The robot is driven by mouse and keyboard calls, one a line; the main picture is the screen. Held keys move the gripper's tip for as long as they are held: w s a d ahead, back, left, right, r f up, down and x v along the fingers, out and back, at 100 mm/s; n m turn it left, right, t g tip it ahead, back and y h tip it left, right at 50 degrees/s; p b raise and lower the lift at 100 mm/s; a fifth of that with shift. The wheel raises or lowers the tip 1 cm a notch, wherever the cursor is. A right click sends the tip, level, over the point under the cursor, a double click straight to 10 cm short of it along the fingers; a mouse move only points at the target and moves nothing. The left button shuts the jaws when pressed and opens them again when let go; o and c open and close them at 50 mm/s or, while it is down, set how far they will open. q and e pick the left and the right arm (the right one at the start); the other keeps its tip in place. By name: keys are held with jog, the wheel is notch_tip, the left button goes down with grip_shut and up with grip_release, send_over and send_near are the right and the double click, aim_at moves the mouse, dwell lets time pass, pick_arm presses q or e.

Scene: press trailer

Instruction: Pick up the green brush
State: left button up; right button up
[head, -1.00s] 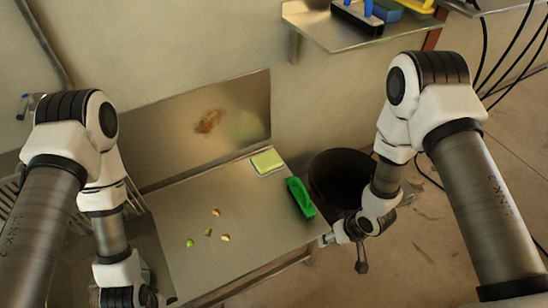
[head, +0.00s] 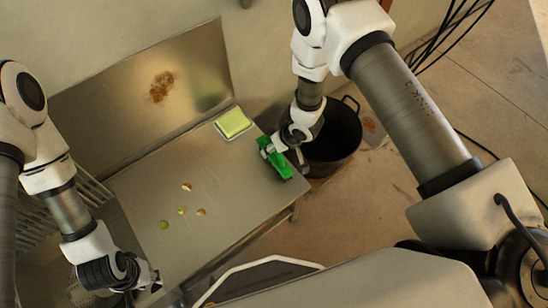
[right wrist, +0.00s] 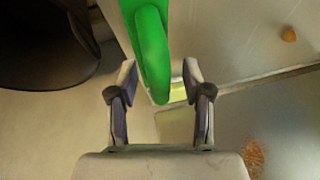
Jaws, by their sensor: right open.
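The green brush (head: 281,168) lies on the right edge of the metal table, beside a dark bucket. My right gripper (head: 266,148) is at the brush's far end. In the right wrist view the open fingers (right wrist: 160,78) stand on either side of the end of the brush's looped green handle (right wrist: 152,50), with gaps showing on both sides. My left gripper (head: 154,279) is low at the left, by the table's near left edge, away from the brush; its finger opening is too small to tell.
The metal table (head: 225,195) holds a yellow-green sponge (head: 233,122) at the back and several small food scraps (head: 182,210). A dark bucket (head: 345,150) stands on the floor right of the table. A stained metal backsplash (head: 130,100) rises behind.

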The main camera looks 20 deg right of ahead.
jog(key=shift+r, duration=0.1)
grip_shut()
